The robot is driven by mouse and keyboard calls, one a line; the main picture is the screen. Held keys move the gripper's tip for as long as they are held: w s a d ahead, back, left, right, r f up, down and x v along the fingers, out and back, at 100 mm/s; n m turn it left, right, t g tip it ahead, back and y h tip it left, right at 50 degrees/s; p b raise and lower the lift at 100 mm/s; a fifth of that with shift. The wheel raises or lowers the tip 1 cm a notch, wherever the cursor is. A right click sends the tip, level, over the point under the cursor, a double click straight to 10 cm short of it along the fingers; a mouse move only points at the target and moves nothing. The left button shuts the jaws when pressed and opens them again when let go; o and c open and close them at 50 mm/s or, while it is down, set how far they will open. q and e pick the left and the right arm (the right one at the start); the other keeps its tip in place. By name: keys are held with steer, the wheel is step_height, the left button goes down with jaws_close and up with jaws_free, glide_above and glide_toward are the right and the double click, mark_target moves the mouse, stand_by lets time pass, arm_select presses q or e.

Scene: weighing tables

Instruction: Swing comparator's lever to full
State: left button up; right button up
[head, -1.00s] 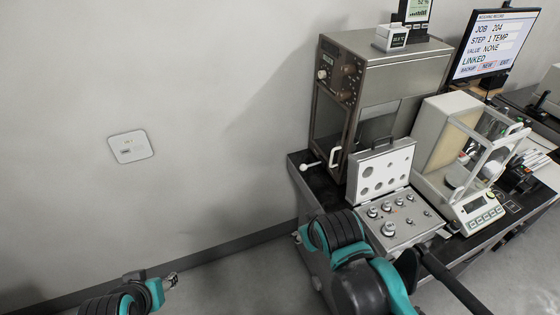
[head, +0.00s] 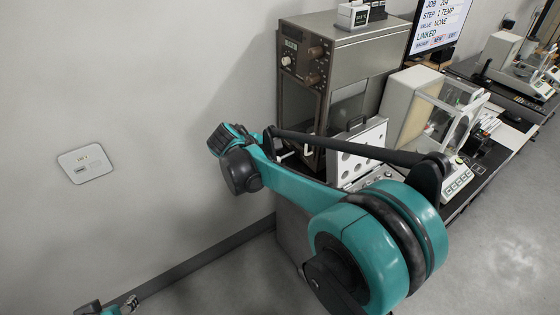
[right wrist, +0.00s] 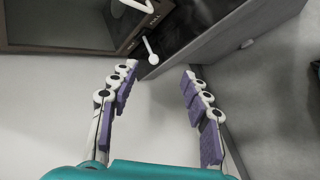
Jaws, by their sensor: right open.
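The comparator (head: 345,50) is a tall grey-brown cabinet with a small display and knobs, on the table against the wall. Its lever (right wrist: 151,50), a thin white rod with a ball end, sticks out at the cabinet's lower edge in the right wrist view, near a FULL label (right wrist: 154,19). In the head view the lever is largely hidden by my right arm. My right gripper (right wrist: 156,72) is open and empty, with the lever's ball just beyond its fingertips, apart from them. My left gripper (head: 131,303) is low at the picture's bottom left; its jaws are too small to judge.
An open case (head: 372,137) of weights is partly behind my right arm. A glass-sided balance (head: 403,92) stands beside it. The wall has a socket plate (head: 86,164). The floor at left is clear.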

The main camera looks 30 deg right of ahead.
steer(key=w+d+f+n+g+h+b, duration=0.1)
steer(key=w+d+f+n+h+b, duration=0.2)
steer(key=w+f, duration=0.45)
steer(key=w+d+f+n+g+h+b, duration=0.1)
steer(key=w+d+f+n+h, duration=0.1)
steer(key=w+f+h, duration=0.35)
steer(key=w+d+f+n+g+h+b, duration=0.1)
steer(key=w+d+f+n+h, duration=0.15)
steer(key=f, duration=0.55)
steer(key=shift+y, duration=0.3)
steer(key=d, duration=0.2)
steer(key=d+b, duration=0.1)
steer(key=d, duration=0.3)
steer(key=shift+w+f+b, duration=0.3)
steer(key=shift+b, duration=0.1)
steer(key=shift+w+d+r, duration=0.1)
steer(key=shift+d+r, duration=0.05)
steer(key=shift+d, duration=0.5)
jaws_close()
